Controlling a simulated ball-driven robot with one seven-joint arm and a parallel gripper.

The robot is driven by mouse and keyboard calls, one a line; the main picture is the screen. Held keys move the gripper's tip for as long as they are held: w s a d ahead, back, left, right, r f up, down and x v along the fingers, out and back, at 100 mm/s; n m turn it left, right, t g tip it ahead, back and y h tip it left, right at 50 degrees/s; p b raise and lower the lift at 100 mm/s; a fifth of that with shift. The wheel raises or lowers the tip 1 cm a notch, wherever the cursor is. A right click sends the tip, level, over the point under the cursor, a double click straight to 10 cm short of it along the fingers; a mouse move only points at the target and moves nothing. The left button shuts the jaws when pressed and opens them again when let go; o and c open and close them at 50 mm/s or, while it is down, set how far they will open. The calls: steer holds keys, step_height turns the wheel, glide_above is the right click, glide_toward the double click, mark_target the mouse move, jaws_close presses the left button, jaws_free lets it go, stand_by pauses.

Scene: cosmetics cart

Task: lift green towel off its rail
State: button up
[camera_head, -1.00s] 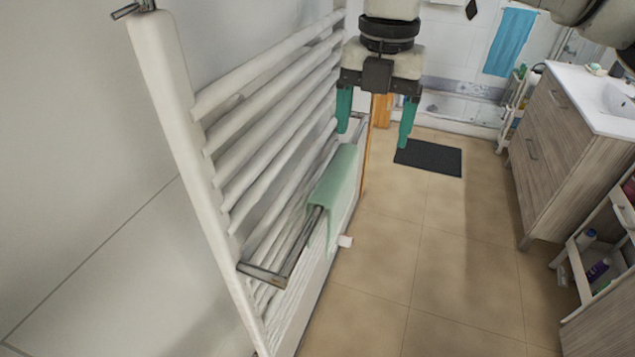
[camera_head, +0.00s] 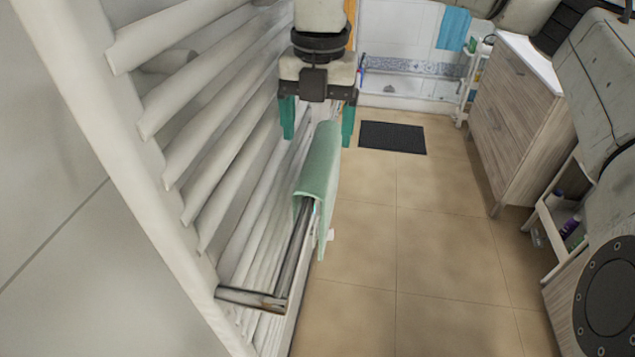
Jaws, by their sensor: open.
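The green towel (camera_head: 319,172) hangs folded over a metal rail (camera_head: 296,252) on the front of the white radiator. Its top fold and the side facing the room show; its back side is mostly hidden. My gripper (camera_head: 317,141) points down with its two green fingers apart. It is empty, and its fingertips appear near the far, upper end of the towel, one to each side of it in the picture. I cannot tell whether the fingers touch the cloth or how high they are above the rail.
The white slatted radiator (camera_head: 182,130) stands close on the left. Tiled floor (camera_head: 420,235) is clear to the right. A wooden cabinet (camera_head: 512,120) and a cart with bottles (camera_head: 560,225) stand at the right. A dark mat (camera_head: 392,137) and a blue towel (camera_head: 453,28) are farther back.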

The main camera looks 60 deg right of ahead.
mark_target(320, 156)
step_height(320, 156, down, 3)
steer(key=shift+s+a+f+p, duration=0.15)
steer(key=shift+f+p, duration=0.35)
steer(key=shift+f, duration=0.85)
steer(key=shift+s+f+p, duration=0.15)
steer(key=shift+f+p, duration=0.35)
steer(key=shift+f, duration=0.85)
steer(key=c, duration=1.2)
steer(key=shift+c, duration=0.2)
